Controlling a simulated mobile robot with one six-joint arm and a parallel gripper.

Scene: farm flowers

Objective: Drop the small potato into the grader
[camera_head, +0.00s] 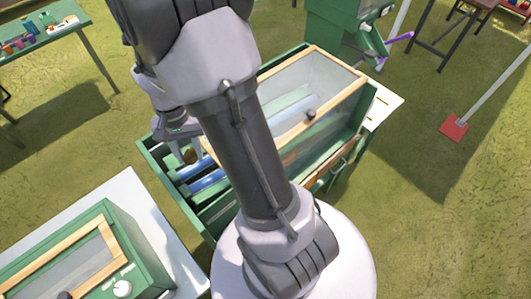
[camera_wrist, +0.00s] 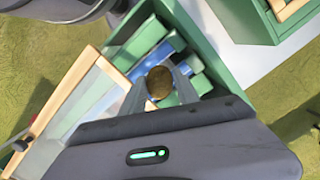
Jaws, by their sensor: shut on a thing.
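The small potato (camera_wrist: 159,82) is round and brown, and it is held between the fingertips of my gripper (camera_wrist: 160,88) in the wrist view. In the head view the potato (camera_head: 190,156) shows small and partly hidden beneath my gripper (camera_head: 188,150). The grader (camera_head: 210,209) is a green box with a clear, wood-framed lid and blue and green bars inside. My gripper is shut on the potato over the grader's open left end. In the wrist view the grader's bars (camera_wrist: 150,57) lie behind the potato. My arm hides the grader's middle in the head view.
A second green box with a wood-framed window (camera_head: 75,262) stands on a white table at lower left. A green machine (camera_head: 335,25) stands behind the grader. A table with small items (camera_head: 35,35) is at upper left. Open grass lies to the right.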

